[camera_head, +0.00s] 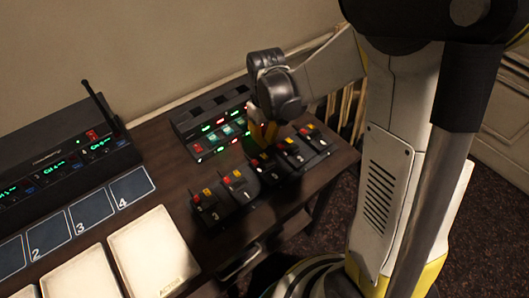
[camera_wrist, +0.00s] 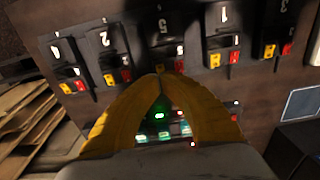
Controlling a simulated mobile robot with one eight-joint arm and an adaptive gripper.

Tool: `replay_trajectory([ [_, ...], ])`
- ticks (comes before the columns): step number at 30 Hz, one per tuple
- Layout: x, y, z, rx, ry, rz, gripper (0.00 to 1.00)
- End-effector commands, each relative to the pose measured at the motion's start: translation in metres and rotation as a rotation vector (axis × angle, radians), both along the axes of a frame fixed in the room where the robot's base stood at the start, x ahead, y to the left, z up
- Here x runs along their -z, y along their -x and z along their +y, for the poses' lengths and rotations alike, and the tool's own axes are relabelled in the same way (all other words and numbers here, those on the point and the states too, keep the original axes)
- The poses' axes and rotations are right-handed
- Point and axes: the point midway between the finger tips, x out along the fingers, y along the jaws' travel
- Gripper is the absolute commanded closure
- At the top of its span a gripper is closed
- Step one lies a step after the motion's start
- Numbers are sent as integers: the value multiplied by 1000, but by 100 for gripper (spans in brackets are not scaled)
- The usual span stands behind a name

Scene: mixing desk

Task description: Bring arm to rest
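My gripper (camera_head: 264,131) is over the right part of the dark desk, between the charging rack and the row of numbered packs. In the wrist view its yellow fingers (camera_wrist: 160,78) come together at the tips, and I see nothing held between them. The fingertips appear near the pack marked 5 (camera_wrist: 163,28); I cannot tell whether they touch it. My arm reaches in from the upper right in the head view, bent at the wrist joint. Part of the rack is hidden behind the gripper.
A rack with green and red lights (camera_head: 212,136) stands at the back of the desk (camera_head: 165,150). Several numbered packs, such as pack 3 (camera_head: 213,211), line the front. A black receiver with an antenna (camera_head: 65,160), numbered squares (camera_head: 91,208) and pale trays (camera_head: 153,255) are at left.

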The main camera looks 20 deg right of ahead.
Motion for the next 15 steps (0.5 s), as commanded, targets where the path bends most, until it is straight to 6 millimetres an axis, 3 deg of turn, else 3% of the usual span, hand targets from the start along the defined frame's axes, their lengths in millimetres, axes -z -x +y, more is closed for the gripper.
replay_trajectory([
  [11,1,0,0,0,0,0,100],
  [15,-11,4,0,12,0,-24,100],
])
